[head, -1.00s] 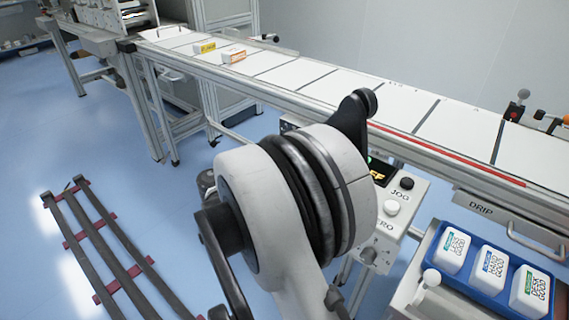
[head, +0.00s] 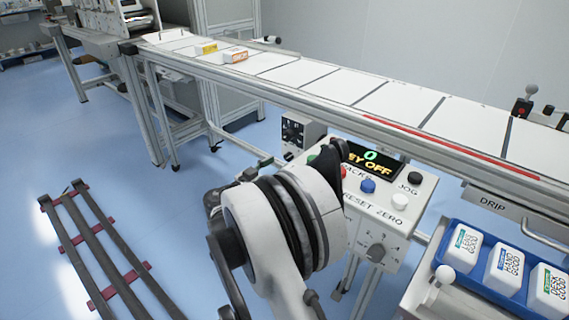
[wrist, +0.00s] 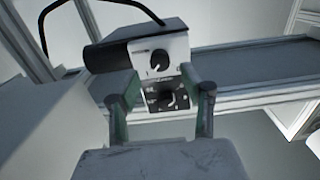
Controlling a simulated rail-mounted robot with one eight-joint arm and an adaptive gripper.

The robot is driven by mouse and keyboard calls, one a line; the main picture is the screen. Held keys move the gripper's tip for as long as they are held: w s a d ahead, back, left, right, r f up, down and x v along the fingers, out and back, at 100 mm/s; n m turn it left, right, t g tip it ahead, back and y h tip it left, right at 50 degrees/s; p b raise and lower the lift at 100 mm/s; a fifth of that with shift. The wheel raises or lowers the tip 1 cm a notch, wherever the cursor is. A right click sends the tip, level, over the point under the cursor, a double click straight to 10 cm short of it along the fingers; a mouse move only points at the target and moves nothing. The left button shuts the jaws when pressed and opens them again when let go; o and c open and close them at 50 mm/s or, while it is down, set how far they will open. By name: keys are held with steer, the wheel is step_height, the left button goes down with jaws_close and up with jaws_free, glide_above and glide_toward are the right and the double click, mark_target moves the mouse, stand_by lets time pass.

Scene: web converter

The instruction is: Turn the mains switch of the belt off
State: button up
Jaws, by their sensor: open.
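A small grey box with dark rotary controls (head: 298,132) hangs under the belt in the head view. In the wrist view the grey box (wrist: 160,50) has a black knob (wrist: 159,61) on a pale upper face. A second rotary switch (wrist: 172,100) sits on a black plate below it. Labels are too small to read, so I cannot tell which one is the mains switch. My gripper (wrist: 160,82) is open, its two fingers flanking the front of the box, with nothing between the fingertips that I can see held. In the head view my arm hides the gripper.
The belt (head: 340,85) runs above the box, with two small cartons at its far end. A control panel (head: 385,205) with a display, several buttons and a knob stands to the right. A dark rail frame (head: 105,250) lies at left.

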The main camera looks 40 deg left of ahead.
mark_target(286, 158)
steer(key=shift+w+b, duration=0.45)
steer(key=shift+w, duration=1.7)
jaws_close()
